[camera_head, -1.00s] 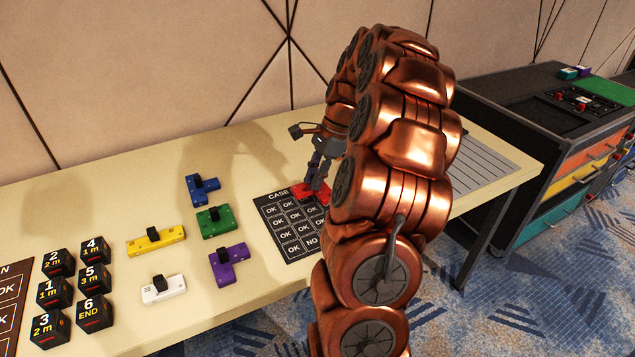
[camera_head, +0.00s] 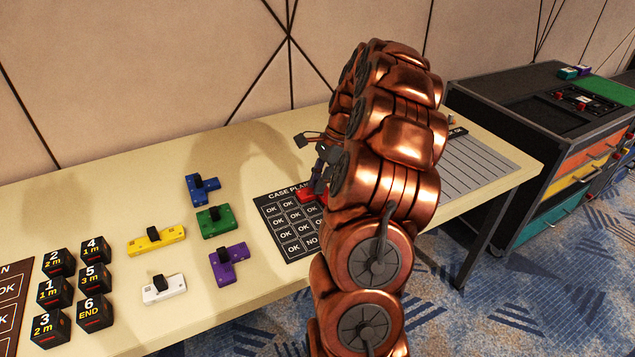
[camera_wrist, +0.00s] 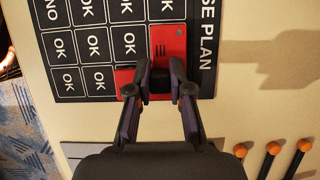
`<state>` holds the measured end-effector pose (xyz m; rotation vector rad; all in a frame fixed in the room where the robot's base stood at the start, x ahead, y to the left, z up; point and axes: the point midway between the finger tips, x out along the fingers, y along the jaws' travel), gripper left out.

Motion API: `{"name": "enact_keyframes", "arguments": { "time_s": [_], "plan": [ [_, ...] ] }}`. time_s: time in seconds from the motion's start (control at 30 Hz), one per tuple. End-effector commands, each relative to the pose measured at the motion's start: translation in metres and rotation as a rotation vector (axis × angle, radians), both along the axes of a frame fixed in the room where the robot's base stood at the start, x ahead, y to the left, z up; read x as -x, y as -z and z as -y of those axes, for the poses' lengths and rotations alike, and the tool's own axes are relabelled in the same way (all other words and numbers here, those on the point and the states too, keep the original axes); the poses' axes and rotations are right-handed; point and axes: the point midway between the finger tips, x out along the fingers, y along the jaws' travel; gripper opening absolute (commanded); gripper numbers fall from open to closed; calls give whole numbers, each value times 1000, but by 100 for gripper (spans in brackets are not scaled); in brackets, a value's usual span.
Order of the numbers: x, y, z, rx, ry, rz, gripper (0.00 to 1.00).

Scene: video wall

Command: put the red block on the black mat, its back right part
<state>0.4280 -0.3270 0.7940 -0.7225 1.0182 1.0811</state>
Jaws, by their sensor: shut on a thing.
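The black mat (camera_head: 268,207), printed with OK cells and a CASE PLAN title, lies on the table in the head view. The red block (camera_head: 308,195) is at its back right part, partly hidden by my arm. My gripper (camera_head: 320,183) is just over the block. In the wrist view my gripper (camera_wrist: 160,75) is shut on the dark knob of the red block (camera_wrist: 168,42), with red showing beyond and to the left of the fingers. The block overlaps the mat (camera_wrist: 207,60) near its title edge. I cannot tell whether it touches the mat.
Blue (camera_head: 203,188), green (camera_head: 216,222), purple (camera_head: 228,262), yellow (camera_head: 156,241) and white (camera_head: 164,289) blocks lie left of the mat. Several black numbered cubes (camera_head: 75,285) stand further left. A grey lined panel (camera_head: 475,165) lies right, behind my arm.

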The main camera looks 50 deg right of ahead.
Motion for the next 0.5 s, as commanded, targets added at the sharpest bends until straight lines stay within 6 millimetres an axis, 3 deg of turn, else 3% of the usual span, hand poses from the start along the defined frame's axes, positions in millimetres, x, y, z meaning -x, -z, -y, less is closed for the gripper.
{"name": "enact_keyframes", "arguments": {
  "time_s": [0.23, 0.27, 0.5],
  "plan": [
    [0, 3, 0, -1, 0, -1, 0],
    [0, 3, 0, -1, 0, 0, 23],
    [0, 3, 0, 0, 0, 1, 45]
  ]
}}
